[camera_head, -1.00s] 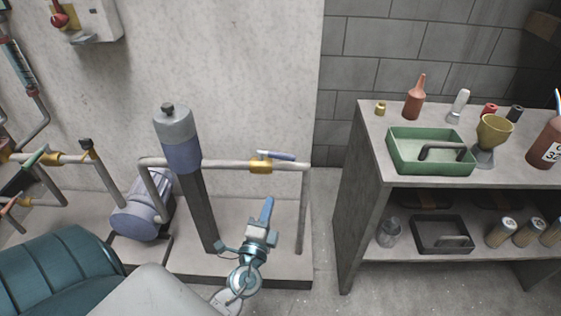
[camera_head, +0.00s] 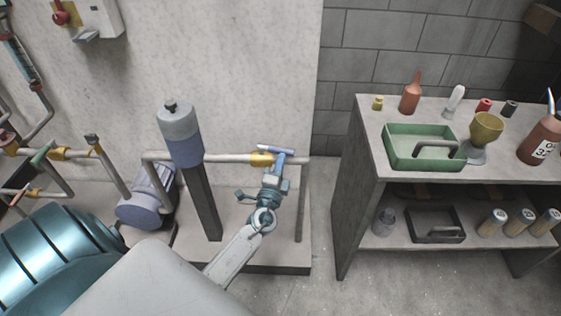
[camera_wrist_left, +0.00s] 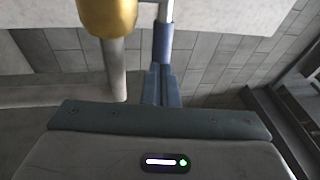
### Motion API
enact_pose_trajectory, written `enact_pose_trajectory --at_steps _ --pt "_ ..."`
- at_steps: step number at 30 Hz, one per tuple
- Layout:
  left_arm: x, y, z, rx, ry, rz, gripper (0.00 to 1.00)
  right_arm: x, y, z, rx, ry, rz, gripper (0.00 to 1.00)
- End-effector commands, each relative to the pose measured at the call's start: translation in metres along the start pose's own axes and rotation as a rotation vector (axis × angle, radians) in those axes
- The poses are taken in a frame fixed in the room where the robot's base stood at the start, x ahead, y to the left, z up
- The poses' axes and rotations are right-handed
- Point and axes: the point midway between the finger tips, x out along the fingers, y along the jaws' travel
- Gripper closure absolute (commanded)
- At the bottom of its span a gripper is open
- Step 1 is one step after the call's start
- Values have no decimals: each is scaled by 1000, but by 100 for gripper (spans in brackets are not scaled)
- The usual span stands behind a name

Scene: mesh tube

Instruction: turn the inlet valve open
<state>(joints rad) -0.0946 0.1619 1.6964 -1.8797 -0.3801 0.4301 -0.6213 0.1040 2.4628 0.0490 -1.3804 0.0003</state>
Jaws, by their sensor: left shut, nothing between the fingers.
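A yellow valve body (camera_head: 262,159) with a blue lever (camera_head: 270,148) sits on the horizontal grey pipe at the wall. The lever points right, roughly along the pipe. My left gripper (camera_head: 281,156) is shut and empty, with its tips at the lever's right part. In the left wrist view the yellow valve body (camera_wrist_left: 107,16) is at the top, and the lever's blue sleeve (camera_wrist_left: 163,42) stands just beyond the shut fingers (camera_wrist_left: 161,80). I cannot tell whether they touch it. My right gripper is out of view.
More pipes (camera_head: 70,154) with yellow fittings are at the left. A shelf unit (camera_head: 350,190) holds a green tray (camera_head: 388,145) and bottles at the right.

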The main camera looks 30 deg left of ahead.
Motion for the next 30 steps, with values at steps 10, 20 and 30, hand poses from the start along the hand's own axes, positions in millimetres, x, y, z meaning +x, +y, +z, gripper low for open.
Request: enact_pose_trajectory --at_steps 10,20,30 --pt "11 1 -3 8 -75 -4 100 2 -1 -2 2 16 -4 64" --pt "18 2 -4 26 -133 0 100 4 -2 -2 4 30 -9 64" --pt "19 5 -3 26 -132 -1 100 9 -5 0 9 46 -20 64"
